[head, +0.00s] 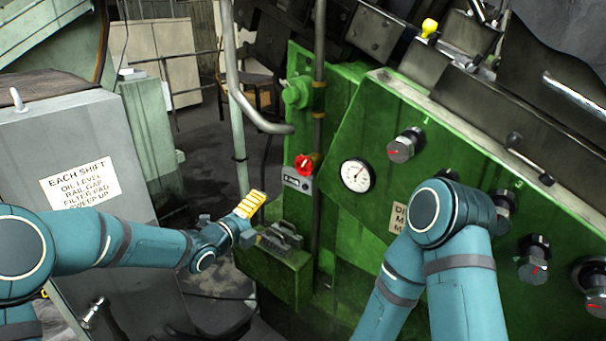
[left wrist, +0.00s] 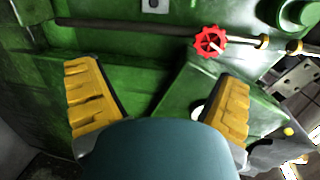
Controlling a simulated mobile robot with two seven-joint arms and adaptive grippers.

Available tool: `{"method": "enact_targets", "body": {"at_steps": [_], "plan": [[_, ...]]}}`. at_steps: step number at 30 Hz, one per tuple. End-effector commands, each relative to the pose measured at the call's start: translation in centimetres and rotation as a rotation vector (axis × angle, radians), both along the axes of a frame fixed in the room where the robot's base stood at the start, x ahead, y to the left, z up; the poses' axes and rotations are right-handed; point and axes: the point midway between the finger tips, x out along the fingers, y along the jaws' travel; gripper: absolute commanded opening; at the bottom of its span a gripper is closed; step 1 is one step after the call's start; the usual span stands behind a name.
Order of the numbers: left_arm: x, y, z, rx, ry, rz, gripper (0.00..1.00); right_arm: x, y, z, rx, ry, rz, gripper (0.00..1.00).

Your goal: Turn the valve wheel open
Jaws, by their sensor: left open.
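The valve wheel (head: 304,164) is small and red, at a dark vertical pipe on the left side of the green machine. In the left wrist view the red wheel (left wrist: 210,41) has a notched rim and sits beyond the fingers, above the right one. My left gripper (head: 250,207) is left of and below the wheel, apart from it. In the left wrist view its two yellow-padded fingers (left wrist: 157,76) are spread wide with nothing between them. My right arm comes in at the lower right of the head view, and its gripper is out of sight.
The green machine (head: 350,230) carries a round gauge (head: 357,175) and several knobs. A grey box (head: 297,181) is just below the wheel. A green ledge (head: 275,272) with grey parts juts out near my left gripper. A curved grey pipe (head: 236,85) stands left of the wheel.

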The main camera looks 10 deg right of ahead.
Motion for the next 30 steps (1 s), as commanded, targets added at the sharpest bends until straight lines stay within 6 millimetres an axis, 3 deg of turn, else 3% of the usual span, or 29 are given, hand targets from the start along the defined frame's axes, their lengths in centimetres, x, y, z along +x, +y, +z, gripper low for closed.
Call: {"method": "enact_targets", "body": {"at_steps": [3,9,14,30], "plan": [[1.0,-1.5,4.0,0.119,-0.270,-0.080,0.93,-0.1,0.1,-0.7,0.001,0.003,0.003,0.47],[1.5,-2.7,7.0,0.216,-0.479,-0.131,0.93,-0.2,0.1,-0.9,0.001,0.005,0.005,0.47],[2.3,-4.0,7.3,0.225,-0.498,-0.137,0.93,-0.3,0.1,-0.7,0.002,0.006,0.006,0.47],[8.1,-11.3,7.2,0.223,-0.492,-0.133,0.93,-0.3,0.1,0.4,0.002,0.006,0.003,0.47]]}}
